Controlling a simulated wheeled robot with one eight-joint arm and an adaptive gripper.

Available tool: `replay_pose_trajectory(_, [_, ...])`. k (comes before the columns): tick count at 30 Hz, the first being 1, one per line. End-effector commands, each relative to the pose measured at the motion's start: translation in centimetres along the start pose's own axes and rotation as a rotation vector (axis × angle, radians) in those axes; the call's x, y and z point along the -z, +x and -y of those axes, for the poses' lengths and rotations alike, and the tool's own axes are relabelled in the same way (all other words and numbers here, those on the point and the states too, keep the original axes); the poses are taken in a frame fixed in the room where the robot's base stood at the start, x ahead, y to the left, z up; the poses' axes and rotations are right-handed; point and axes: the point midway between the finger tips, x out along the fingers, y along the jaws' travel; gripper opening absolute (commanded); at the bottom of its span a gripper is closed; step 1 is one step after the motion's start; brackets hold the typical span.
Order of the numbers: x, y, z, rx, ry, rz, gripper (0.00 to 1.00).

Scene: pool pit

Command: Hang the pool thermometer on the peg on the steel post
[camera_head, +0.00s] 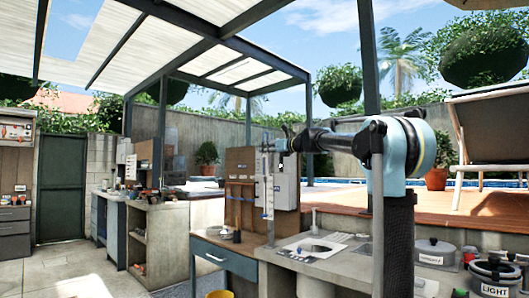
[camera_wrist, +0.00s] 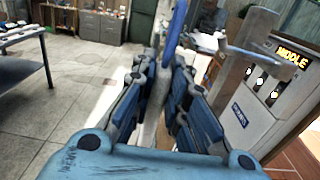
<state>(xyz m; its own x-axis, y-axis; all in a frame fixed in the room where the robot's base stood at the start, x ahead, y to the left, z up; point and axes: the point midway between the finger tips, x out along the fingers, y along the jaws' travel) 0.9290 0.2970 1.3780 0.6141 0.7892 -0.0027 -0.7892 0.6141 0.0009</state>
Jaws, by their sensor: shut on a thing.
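My gripper (camera_head: 285,143) is stretched out to the left at the end of my arm in the head view. In the wrist view its two fingers (camera_wrist: 165,95) are closed on the pool thermometer, a slim pale body (camera_wrist: 150,105) with a blue part (camera_wrist: 176,35) beyond the fingertips. The fingers hide much of it. The grey steel post (camera_wrist: 236,60) stands just right of the fingers, with the thin pale-blue peg (camera_wrist: 262,53) sticking out to the right. The thermometer looks apart from the peg. In the head view the post (camera_head: 270,215) rises below my gripper; the thermometer is too small to tell there.
A white box (camera_wrist: 262,115) with a "MIDDLE" label is close on the right; a grey box (camera_head: 287,185) is on the brown board (camera_head: 240,165).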

Motion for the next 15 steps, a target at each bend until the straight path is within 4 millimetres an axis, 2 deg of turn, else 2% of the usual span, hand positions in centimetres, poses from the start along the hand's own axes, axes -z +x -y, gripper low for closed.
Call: replay_pose_trajectory(15, [0.2, 0.0, 2.6, 0.001, 0.000, 0.000, 0.00])
